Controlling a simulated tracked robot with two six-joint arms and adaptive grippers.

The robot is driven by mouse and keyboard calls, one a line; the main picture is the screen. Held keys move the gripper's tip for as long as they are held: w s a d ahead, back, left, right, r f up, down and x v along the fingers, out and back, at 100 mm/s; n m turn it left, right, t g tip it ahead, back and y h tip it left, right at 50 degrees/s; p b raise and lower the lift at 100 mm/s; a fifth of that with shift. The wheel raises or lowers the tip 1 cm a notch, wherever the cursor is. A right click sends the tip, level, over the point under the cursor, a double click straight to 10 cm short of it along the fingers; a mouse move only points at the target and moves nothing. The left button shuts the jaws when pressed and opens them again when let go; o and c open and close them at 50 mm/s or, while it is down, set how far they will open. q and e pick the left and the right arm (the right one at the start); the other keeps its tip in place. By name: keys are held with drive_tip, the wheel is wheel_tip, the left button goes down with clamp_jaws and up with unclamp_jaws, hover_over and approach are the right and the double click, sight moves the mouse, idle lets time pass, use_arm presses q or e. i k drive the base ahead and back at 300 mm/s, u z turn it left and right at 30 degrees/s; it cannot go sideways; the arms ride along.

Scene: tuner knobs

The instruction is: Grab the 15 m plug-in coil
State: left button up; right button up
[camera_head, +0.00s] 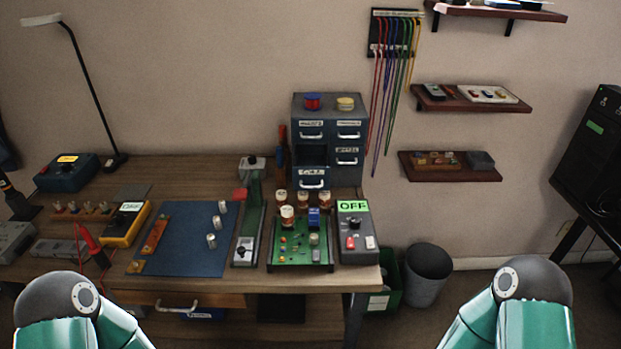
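Three plug-in coils with pale tops and brown lower parts stand in a row at the back of the green circuit board (291,253): a left coil (281,197), a middle coil (302,198) and a right coil (325,201). Another similar coil (287,216) sits upright at the board's back left, in front of them. Their labels are too small to read, so I cannot tell which is the 15 m one. Only teal and grey parts of my two arms show at the bottom corners. Neither gripper is in view.
A grey box reading OFF (355,246) stands right of the board. A green slide-like fixture (250,215) stands left of it, beside a blue mat (180,255) with small pale cylinders (222,207). A drawer cabinet (356,175) stands behind the coils. A bin (428,275) is on the floor.

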sight(287, 213)
drive_tip(key=u, duration=1.55)
drive_tip(key=k, duration=1.05)
drive_tip(key=z, duration=0.7)
drive_tip(key=i, duration=1)
drive_tip(key=u, duration=0.1)
